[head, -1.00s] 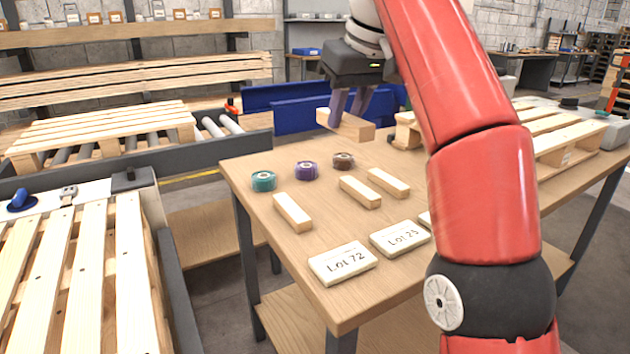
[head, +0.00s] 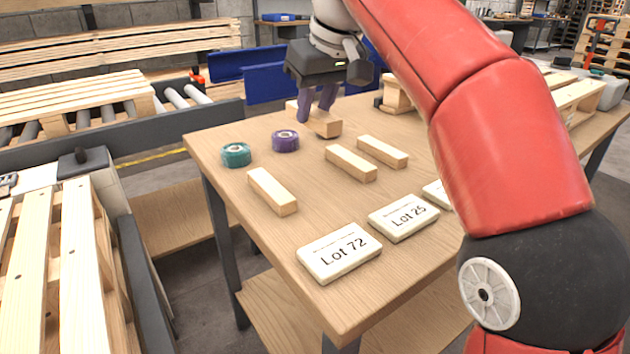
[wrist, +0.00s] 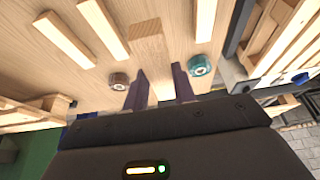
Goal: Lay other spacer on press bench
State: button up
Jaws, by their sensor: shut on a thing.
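My gripper (head: 317,112) is shut on a pale wooden spacer (head: 325,124), over the far part of the wooden bench (head: 235,201). The held spacer is low over the top; I cannot tell if it touches. In the wrist view the held spacer (wrist: 147,48) reaches out between my two fingers (wrist: 160,92). Three similar spacers lie flat on the bench: one at left (head: 272,190), one in the middle (head: 350,163) and one at right (head: 382,151).
A teal tape roll (head: 236,154) and a purple one (head: 285,140) stand left of the held spacer. A brown roll (wrist: 118,82) shows in the wrist view. Cards "Lot 72" (head: 339,252) and "Lot 25" (head: 404,217) lie near the front. Pallets (head: 62,263) stand at left.

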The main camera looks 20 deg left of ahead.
aim_at(331, 119)
notch_tip(331, 119, down, 11)
jog(key=b, duration=0.3)
jog(key=shift+r+b, duration=0.15)
jog(key=shift+b, duration=0.2)
jog(key=shift+f, duration=0.2)
jog(key=o, duration=1)
jog(key=shift+r, duration=0.1)
jog(key=shift+r, duration=0.5)
jog(key=p+v, duration=0.3)
jog(key=v, duration=0.8)
jog(key=shift+s+d+p, duration=0.1)
jog(key=shift+s+p, duration=0.05)
jog(key=shift+p, duration=0.15)
